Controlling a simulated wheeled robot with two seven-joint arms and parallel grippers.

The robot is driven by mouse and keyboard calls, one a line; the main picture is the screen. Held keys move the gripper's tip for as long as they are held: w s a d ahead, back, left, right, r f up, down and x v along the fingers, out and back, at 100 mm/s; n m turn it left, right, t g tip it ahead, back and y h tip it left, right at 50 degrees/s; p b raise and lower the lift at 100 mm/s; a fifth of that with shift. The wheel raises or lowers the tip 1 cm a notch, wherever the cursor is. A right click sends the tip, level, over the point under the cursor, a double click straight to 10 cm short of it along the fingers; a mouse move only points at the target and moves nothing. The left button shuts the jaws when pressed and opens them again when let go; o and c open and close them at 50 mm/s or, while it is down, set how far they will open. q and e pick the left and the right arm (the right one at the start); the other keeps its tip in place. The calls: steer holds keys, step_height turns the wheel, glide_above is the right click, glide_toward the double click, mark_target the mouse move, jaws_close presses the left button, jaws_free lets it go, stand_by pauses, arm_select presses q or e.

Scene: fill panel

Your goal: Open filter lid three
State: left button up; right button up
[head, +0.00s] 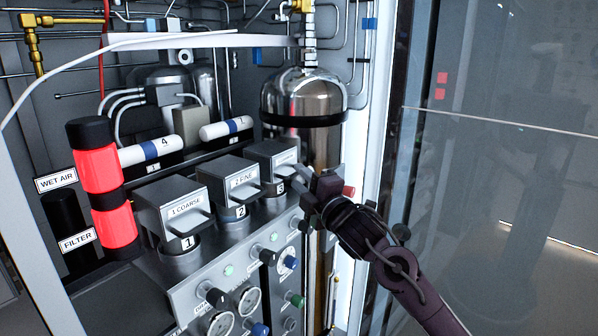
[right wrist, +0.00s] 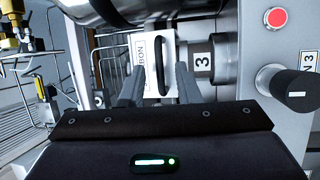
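Filter lid three (head: 270,157) is a grey box-shaped lid with a projecting handle, seated on the round housing marked 3 at the right end of the filter row. In the right wrist view, the lid (right wrist: 145,52) shows a label ending in "BON" and its handle (right wrist: 163,70). My right gripper (head: 301,180) is at the front of this lid and partly hides its handle. In the right wrist view, the fingers of my right gripper (right wrist: 158,88) are apart, one on each side of the handle; contact cannot be told. My left gripper is not in view.
Lids marked 1 COARSE (head: 172,207) and 2 FINE (head: 229,180) stand to the left, both seated. A steel tank (head: 305,100) rises behind lid three. Gauges and knobs fill the panel below. A red button (right wrist: 276,17) and black knob (right wrist: 291,88) lie nearby. A glass door stands right.

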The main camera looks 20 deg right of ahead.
steer(key=shift+w+a, duration=0.15)
steer(key=shift+w, duration=0.5)
jaws_close()
